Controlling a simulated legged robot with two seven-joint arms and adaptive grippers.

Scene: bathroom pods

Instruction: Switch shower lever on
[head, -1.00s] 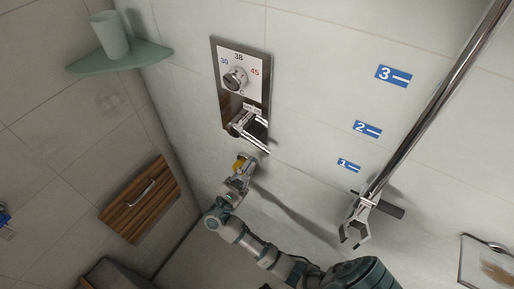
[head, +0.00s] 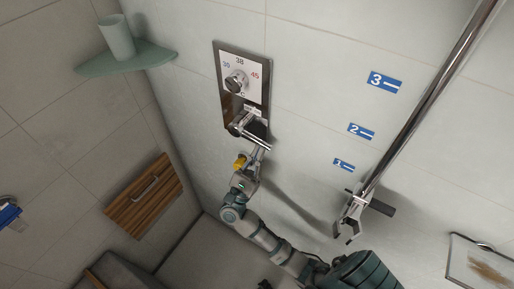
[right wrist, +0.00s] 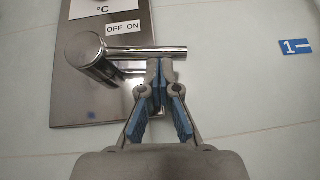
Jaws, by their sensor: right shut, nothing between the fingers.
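The shower lever (head: 255,138) is a chrome bar on the lower part of the wall panel in the head view. In the right wrist view the lever (right wrist: 150,52) runs level to the right from its round hub, below an OFF ON label (right wrist: 123,28). My right gripper (head: 261,151) is at the lever's free end in the head view. In the right wrist view the right gripper (right wrist: 159,75) is shut and empty, its tips just under the bar near that end. I cannot tell if they touch. My left gripper is not in view.
A temperature dial (head: 237,82) sits above the lever on the chrome-edged panel (head: 258,108). A shower rail (head: 430,105) with a holder (head: 350,220) stands to the right. A corner shelf (head: 125,58) holds a cup (head: 116,38).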

